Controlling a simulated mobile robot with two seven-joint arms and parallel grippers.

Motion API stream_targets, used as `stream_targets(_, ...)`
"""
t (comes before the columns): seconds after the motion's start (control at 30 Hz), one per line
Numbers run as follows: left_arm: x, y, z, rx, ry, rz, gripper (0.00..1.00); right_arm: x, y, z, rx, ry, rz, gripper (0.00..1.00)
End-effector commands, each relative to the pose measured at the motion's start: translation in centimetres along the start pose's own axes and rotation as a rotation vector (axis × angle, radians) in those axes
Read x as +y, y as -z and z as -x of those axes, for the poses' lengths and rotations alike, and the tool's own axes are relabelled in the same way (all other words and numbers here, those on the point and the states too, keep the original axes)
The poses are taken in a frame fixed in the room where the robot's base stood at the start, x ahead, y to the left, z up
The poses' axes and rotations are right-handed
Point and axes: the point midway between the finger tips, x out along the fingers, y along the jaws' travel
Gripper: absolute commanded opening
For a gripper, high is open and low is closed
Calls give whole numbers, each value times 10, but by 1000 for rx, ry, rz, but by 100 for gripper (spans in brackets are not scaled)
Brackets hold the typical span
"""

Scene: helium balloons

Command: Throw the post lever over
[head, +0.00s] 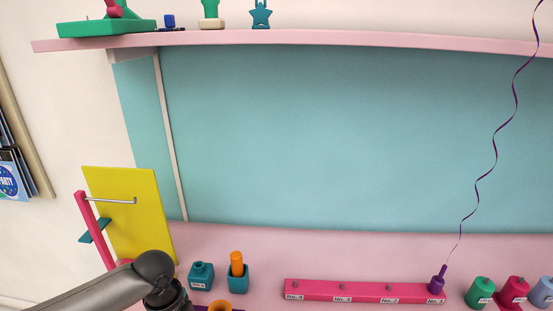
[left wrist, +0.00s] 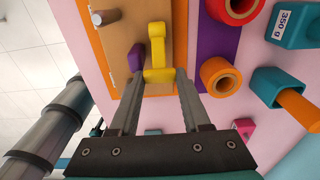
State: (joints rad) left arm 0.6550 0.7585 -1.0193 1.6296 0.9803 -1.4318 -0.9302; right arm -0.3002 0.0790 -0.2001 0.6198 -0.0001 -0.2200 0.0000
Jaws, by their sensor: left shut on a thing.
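The yellow lever (left wrist: 157,48) shows in the left wrist view on a tan, orange-edged board (left wrist: 122,55). Its near end lies between the fingertips of my left gripper (left wrist: 158,77), which is shut on it. A purple knob (left wrist: 135,58) and a brown peg (left wrist: 104,17) are on the same board, left of the lever. In the head view my left arm (head: 110,285) comes in at the lower left; its gripper and the lever are out of that picture. My right gripper is not in view.
In the head view a yellow panel (head: 125,200) stands behind my left arm. A pink numbered bar (head: 365,291) and a purple ribbon weight (head: 437,284) are further right.

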Motion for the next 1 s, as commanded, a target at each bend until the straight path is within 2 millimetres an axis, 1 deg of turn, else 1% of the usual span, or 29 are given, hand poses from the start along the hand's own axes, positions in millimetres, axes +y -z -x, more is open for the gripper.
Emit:
stream_targets(0.03,2,5,-2,8,-5,-3,3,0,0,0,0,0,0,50)
stream_targets(0.57,2,9,-6,11,-6,-4,3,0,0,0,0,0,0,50)
stream_targets(0.6,3,9,-7,11,-6,-4,52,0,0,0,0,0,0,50)
stream_targets(0.83,4,9,-8,12,-10,-4,78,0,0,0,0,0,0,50)
stream_targets(1.0,4,9,-8,11,-11,-4,78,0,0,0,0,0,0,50)
